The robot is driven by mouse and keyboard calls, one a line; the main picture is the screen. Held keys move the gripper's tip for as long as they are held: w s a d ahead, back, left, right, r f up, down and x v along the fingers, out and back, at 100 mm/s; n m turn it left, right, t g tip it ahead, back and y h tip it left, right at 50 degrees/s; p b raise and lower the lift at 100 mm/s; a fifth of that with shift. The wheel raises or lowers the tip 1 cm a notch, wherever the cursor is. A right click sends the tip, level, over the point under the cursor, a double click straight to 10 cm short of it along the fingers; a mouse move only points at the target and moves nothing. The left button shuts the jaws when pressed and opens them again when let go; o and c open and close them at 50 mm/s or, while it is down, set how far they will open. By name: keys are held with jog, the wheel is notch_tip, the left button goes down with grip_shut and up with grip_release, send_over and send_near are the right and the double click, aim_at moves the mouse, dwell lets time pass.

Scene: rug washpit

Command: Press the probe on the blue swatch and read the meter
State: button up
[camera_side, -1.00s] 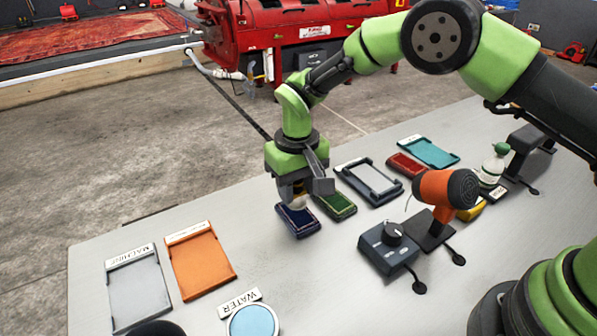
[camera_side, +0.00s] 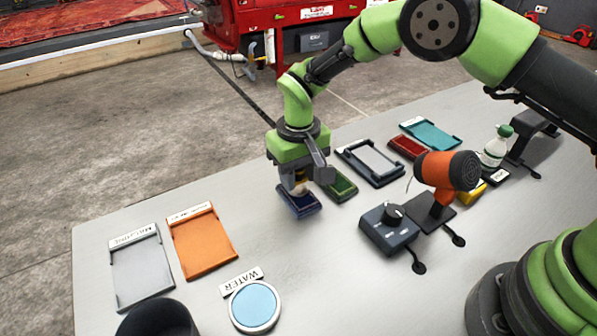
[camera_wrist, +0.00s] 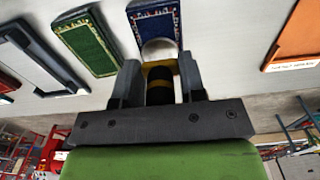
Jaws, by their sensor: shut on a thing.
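My gripper (camera_side: 301,183) is shut on a probe, a black and yellow cylinder (camera_wrist: 160,85) with a pale rounded end. The blue swatch (camera_side: 300,207) is a dark blue pad with a lighter border, lying flat on the table. The probe's pale end is at the blue swatch; whether it touches or hovers just above I cannot tell. In the wrist view the swatch (camera_wrist: 156,24) lies beyond the pale end, partly covered by it. I cannot make out a meter reading.
A green swatch (camera_side: 341,187) lies close beside the blue one. A dark box with a knob (camera_side: 389,229) and an orange dryer-like tool (camera_side: 447,171) stand to the right. An orange tray (camera_side: 203,243) and a water dish (camera_side: 254,305) are to the left and front.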

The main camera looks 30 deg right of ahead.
jog(key=shift+f, duration=0.6)
dwell(1.1)
jog(key=shift+r, duration=3.6)
jog(key=shift+d, duration=0.1)
jog(key=s+d+r, duration=0.3)
jog(key=s+d, duration=0.2)
jog(key=d, duration=0.2)
jog(key=s+d+r, duration=0.4)
jog(key=s+d, duration=0.2)
jog(key=d, duration=0.1)
jog(key=shift+s+r, duration=0.25)
jog(key=shift+r, duration=0.05)
